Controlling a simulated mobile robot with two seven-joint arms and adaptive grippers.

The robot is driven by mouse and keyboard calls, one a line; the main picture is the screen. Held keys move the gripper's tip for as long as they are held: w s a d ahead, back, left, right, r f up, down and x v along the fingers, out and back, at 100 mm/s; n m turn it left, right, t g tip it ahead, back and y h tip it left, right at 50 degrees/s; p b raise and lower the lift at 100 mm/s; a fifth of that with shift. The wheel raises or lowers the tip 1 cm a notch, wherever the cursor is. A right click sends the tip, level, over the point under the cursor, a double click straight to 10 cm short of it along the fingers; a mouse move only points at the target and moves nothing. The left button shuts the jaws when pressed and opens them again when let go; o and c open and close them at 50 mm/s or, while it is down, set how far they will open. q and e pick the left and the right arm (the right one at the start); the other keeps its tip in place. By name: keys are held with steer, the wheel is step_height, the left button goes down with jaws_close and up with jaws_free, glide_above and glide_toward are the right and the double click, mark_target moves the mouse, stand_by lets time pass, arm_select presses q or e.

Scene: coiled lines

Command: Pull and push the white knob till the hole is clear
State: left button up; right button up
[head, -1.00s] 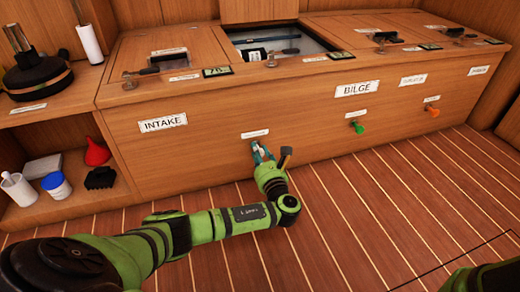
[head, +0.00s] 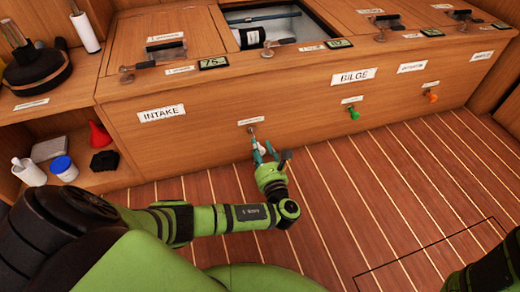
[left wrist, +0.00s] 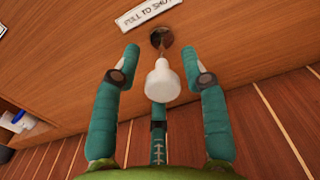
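The white knob (left wrist: 162,80) stands out from the wooden front below the INTAKE row, seen close in the left wrist view. Behind it is a dark round hole (left wrist: 160,38) with brownish material at its edge; the knob hides part of it. In the head view the knob (head: 261,150) is small, with a short stem running to the panel. My left gripper (left wrist: 160,53) has its teal fingers on both sides of the knob, with a gap at each side, so it is open. My right gripper is out of view.
A label (left wrist: 146,12) sits above the hole. A green knob (head: 353,114) and an orange knob (head: 432,97) are farther right on the same front. An open hatch (head: 284,27) is above. A shelf with a red funnel (head: 99,136) is at left. The plank floor is clear.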

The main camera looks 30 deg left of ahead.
arm_select(q)
steer(key=shift+f, duration=0.1)
step_height(320, 180, up, 10)
steer(key=shift+r, duration=0.1)
stand_by(0.6)
